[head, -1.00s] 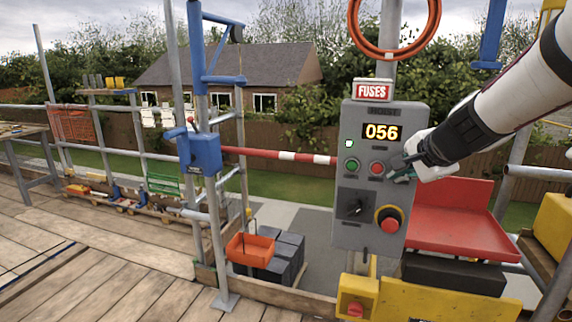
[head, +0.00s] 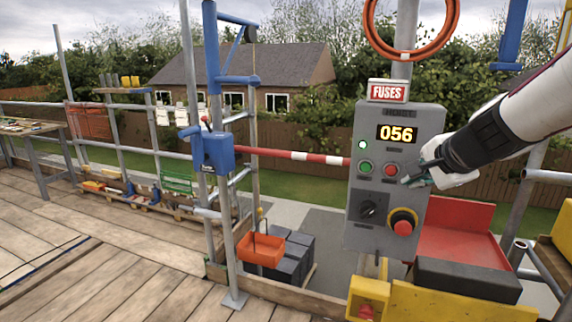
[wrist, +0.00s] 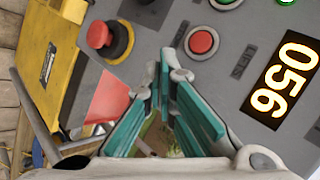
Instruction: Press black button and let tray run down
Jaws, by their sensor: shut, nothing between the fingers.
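The grey hoist panel (head: 355,235) shows 056 on its display (head: 397,134). It carries a green button (head: 365,167), a red button (head: 390,171), a black knob (head: 373,209) and a red mushroom button (head: 403,224) on a yellow and black collar. In the wrist view the red button (wrist: 202,42) and mushroom button (wrist: 100,35) show, with the black knob (wrist: 145,10) cut by the top edge. My gripper (head: 408,180) is shut and empty, its tips at the panel's right edge beside the red button; contact is unclear. A red tray (head: 455,232) stands behind the panel's right side.
A black block (head: 467,280) lies at the red tray's front. An orange tray (head: 262,247) hangs by dark blocks (head: 295,258). A blue winch box (head: 214,152) sits on a pole to the left. A red-white bar (head: 290,155) reaches the panel.

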